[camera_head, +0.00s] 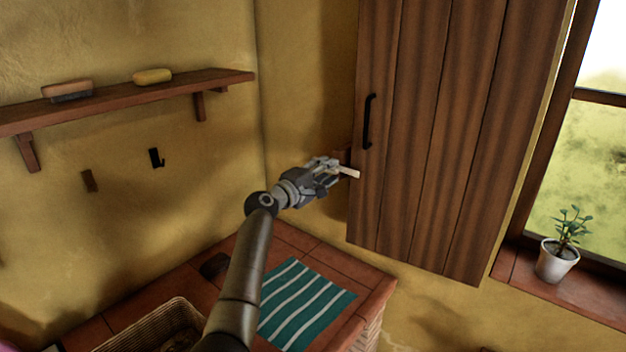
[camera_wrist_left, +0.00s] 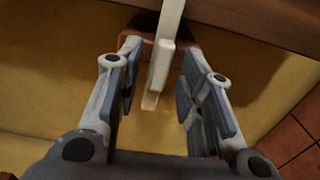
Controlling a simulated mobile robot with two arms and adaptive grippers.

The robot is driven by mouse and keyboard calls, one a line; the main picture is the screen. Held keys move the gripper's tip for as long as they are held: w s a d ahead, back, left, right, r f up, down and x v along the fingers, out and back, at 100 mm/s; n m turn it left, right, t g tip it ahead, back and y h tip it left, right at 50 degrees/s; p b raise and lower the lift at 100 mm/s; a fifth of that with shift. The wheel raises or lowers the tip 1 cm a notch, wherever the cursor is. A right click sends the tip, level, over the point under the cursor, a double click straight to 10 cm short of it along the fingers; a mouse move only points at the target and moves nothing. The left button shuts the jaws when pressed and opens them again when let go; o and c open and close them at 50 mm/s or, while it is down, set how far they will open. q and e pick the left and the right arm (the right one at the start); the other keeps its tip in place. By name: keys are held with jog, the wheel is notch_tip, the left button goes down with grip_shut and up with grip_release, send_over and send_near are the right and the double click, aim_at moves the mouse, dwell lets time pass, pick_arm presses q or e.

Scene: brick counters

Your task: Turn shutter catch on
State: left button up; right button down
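The wooden shutter (camera_head: 440,130) of vertical planks hangs on the wall, with a black handle (camera_head: 369,121) near its left edge. The catch is a pale lever (camera_head: 349,174) at the shutter's left edge. In the left wrist view the catch lever (camera_wrist_left: 161,64) runs down from the top, in front of a reddish-brown block (camera_wrist_left: 143,48) on the wall. My left gripper (camera_head: 335,168) is at the catch. In the left wrist view it (camera_wrist_left: 160,58) is open, with one finger on each side of the lever and visible gaps to both. My right gripper is not in view.
A wall shelf (camera_head: 130,98) with a brush and a yellow bar is at the left, with hooks below. A tiled counter (camera_head: 375,283) holds a striped teal cloth (camera_head: 303,303) and a wicker basket (camera_head: 172,318). A potted plant (camera_head: 557,262) stands on the right windowsill.

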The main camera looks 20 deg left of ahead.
pick_arm(q)
jog(key=v, duration=1.1)
jog(key=shift+s, duration=0.3)
